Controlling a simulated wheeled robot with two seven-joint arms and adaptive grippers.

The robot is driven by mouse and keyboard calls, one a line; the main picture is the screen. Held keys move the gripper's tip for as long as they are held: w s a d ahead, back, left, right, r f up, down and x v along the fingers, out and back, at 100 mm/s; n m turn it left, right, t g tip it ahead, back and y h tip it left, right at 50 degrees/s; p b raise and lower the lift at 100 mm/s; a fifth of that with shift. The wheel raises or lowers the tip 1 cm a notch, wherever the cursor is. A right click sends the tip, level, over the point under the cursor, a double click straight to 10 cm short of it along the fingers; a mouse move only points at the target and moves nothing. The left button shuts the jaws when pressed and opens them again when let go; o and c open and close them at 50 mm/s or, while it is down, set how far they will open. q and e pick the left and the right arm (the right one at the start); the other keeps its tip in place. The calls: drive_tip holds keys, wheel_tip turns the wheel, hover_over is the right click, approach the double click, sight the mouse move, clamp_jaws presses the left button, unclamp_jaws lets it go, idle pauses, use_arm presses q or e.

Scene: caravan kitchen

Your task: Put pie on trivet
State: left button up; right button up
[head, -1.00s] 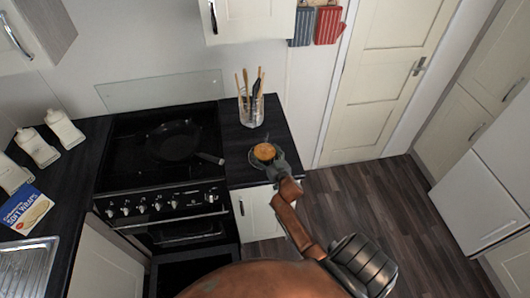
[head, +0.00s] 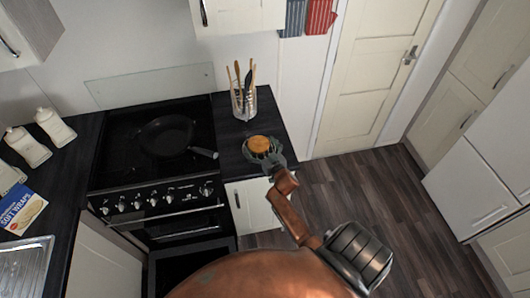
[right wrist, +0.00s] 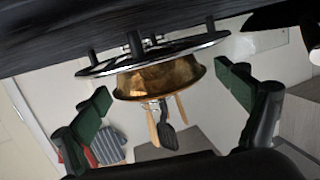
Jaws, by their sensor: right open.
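The pie (head: 259,144) has a golden top and sits at the front of the dark counter right of the stove. In the right wrist view, which is upside down, the pie (right wrist: 157,82) rests on the trivet (right wrist: 203,44), a round shiny-rimmed stand with short dark legs towards the counter. My right gripper (head: 268,159) is at the front of the pie. Its green-padded fingers (right wrist: 166,100) are spread apart, one to each side of the pie, with visible gaps. In the head view the gripper and pie hide much of the trivet. My left gripper is not in view.
A glass holder with utensils (head: 243,105) stands behind the pie. A black frying pan (head: 167,136) is on the stove to the left, its handle pointing towards the pie. The counter's right edge is close, with open floor (head: 345,190) beyond it.

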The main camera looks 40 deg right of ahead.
drive_tip(key=v, duration=1.1)
drive_tip(key=shift+s+f, duration=0.1)
drive_tip(key=shift+s, duration=0.05)
